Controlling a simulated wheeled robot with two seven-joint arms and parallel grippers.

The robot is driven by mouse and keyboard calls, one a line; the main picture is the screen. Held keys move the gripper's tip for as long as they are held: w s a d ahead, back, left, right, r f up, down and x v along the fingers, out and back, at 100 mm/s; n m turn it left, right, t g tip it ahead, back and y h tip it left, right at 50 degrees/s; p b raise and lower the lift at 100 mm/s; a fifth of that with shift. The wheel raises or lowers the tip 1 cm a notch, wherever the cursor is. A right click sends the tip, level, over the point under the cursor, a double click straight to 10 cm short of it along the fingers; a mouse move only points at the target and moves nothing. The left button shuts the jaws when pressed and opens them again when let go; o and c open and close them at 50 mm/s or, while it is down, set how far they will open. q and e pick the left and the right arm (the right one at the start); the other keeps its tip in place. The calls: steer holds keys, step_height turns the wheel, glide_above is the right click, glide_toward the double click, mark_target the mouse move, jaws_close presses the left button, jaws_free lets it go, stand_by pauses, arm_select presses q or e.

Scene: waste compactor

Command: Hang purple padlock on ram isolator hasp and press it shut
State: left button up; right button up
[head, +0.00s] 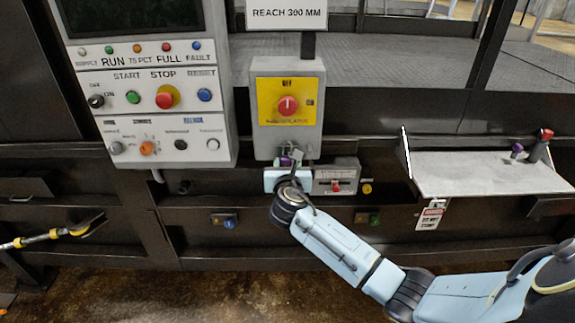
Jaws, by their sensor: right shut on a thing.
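The ram isolator is a grey box with a yellow plate and a red knob (288,105), in the upper middle of the head view. A small grey metal piece that looks like its hasp (297,154) shows just under the box. My right gripper (287,168) is right below the isolator, shut on a small purple thing, apparently the purple padlock (284,161). The gripper hides most of it. I cannot tell whether its shackle is through the hasp. My left gripper is not in view.
A control panel (150,90) with buttons stands left of the isolator. A small grey box with a red switch (336,178) is close right of my gripper. At right, a shelf (480,180) holds a small purple item (517,150) and a red-topped item (541,145). A white tag (430,215) hangs below.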

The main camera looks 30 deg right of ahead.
steer(key=shift+f, duration=0.2)
steer(key=o, duration=1)
steer(key=shift+c, duration=0.6)
steer(key=shift+p+v, duration=1.25)
steer(key=shift+s+a, duration=0.3)
steer(key=shift+s, duration=0.25)
steer(key=shift+v, duration=1.65)
